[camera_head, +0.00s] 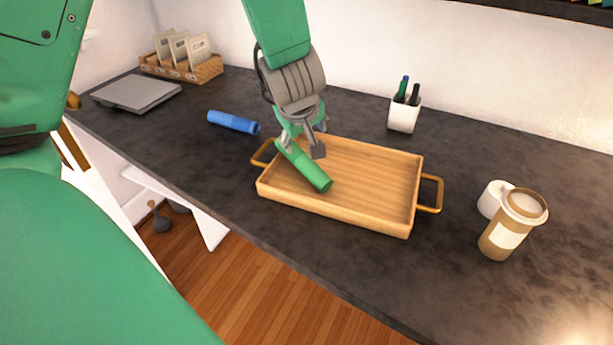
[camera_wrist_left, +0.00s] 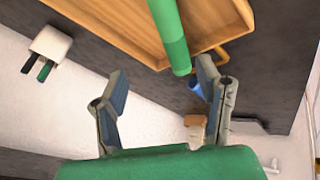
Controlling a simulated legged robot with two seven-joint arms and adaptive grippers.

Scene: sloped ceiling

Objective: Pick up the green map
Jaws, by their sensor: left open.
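The green map (camera_head: 310,170) is a rolled green tube lying tilted in the left part of the wooden tray (camera_head: 385,181), its near end towards the tray's front. It also shows in the left wrist view (camera_wrist_left: 169,32), with one end near the space ahead of the fingers. My left gripper (camera_head: 301,146) is over the tray's left end, at the far end of the map. In the left wrist view my left gripper (camera_wrist_left: 162,85) has its fingers wide apart with nothing gripped between them. My right gripper is not in view.
A blue roll (camera_head: 233,122) lies left of the tray. A pen cup (camera_head: 404,114) stands behind it. A lidded coffee cup (camera_head: 512,224) and a white cup (camera_head: 492,199) stand to the right. A grey laptop (camera_head: 136,93) and a file box (camera_head: 184,66) are at the far left.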

